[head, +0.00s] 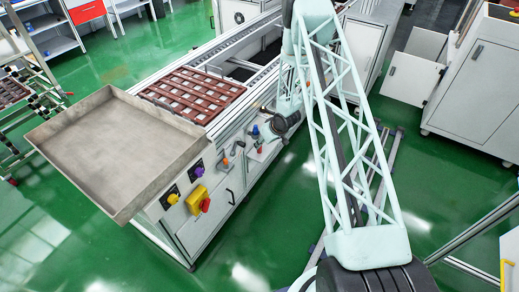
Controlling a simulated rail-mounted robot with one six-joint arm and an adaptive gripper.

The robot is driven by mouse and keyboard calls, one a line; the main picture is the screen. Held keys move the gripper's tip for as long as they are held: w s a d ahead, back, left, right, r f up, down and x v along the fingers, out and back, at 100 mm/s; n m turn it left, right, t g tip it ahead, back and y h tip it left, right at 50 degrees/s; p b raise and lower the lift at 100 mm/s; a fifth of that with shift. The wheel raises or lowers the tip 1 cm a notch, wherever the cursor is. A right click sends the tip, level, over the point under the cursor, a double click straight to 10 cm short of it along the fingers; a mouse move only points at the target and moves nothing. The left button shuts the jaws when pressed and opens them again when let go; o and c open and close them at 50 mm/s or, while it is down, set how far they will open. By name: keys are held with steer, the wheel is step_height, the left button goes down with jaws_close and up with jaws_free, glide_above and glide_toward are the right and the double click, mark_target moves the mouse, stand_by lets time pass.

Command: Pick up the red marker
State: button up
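I cannot make out a red marker for certain in the head view. My pale lattice arm reaches up across the right of centre. My gripper (277,119) seems to be the dark part at the arm's far end, beside the conveyor's edge. Its fingers cannot be made out, nor whether it holds anything.
A large empty metal tray (120,150) overhangs the conveyor's near left end. A brown slatted rack (193,95) lies on the conveyor (208,190). Grey cabinets (480,85) stand right. Green floor is open at left.

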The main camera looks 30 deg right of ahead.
steer(key=shift+b+x, duration=0.65)
steer(key=shift+x, duration=1.9)
steer(key=shift+c, duration=0.5)
steer(key=c, duration=0.8)
